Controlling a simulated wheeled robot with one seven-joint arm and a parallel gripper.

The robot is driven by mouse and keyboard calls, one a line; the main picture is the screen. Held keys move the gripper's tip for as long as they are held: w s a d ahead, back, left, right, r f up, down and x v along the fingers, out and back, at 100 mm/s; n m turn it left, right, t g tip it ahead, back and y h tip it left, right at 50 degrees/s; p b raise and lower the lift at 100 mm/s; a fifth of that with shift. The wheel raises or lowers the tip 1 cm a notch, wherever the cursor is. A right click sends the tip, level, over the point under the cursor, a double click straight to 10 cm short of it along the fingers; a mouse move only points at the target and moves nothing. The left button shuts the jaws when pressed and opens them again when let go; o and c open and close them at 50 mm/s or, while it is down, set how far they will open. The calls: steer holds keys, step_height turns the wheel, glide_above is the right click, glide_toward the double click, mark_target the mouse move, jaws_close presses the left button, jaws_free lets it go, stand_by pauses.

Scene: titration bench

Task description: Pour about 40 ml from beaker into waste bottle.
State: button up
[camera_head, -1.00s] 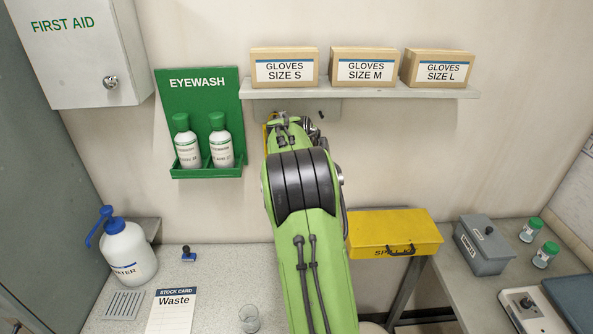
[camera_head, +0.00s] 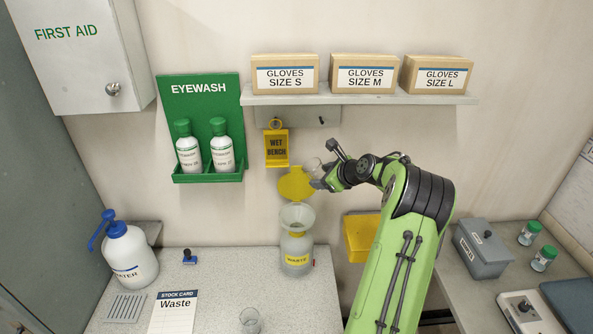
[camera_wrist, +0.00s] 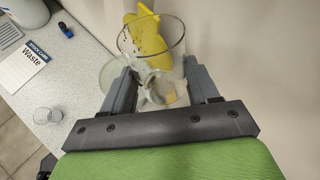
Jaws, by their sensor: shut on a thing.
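The waste bottle (camera_head: 296,263) stands on the left bench with a yellow label. A wide clear funnel (camera_head: 297,216) sits in its top, and a yellow flap (camera_head: 296,184) stands raised behind the funnel. My gripper (camera_head: 325,180) is above and right of the funnel, in the air. In the wrist view it (camera_wrist: 158,75) is shut on a clear glass beaker (camera_wrist: 151,37), whose open rim faces away from my palm. The beaker shows only faintly in the head view. I cannot tell its liquid level or exact tilt. Part of the yellow flap shows through its glass.
A small glass (camera_head: 250,320) stands at the bench's front beside the Waste stock card (camera_head: 173,312). A water bottle (camera_head: 130,258) is at left. A yellow box (camera_head: 361,238) is partly behind my arm. A shelf of glove boxes (camera_head: 365,75) is above.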

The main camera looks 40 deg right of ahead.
steer(key=shift+s+d+f+m+t+y+p, duration=0.5)
steer(key=shift+s+d+m+t+y+p, duration=0.15)
steer(key=shift+d+t+p, duration=0.4)
steer(key=shift+s+d+f+m+t+y, duration=0.1)
steer(key=shift+f+m+t+y, duration=0.25)
steer(key=shift+f+t, duration=0.1)
steer(key=shift+s+d+f+m+t+y, duration=0.1)
steer(key=shift+f+m+t+y, duration=0.1)
steer(key=shift+f+m+t, duration=0.15)
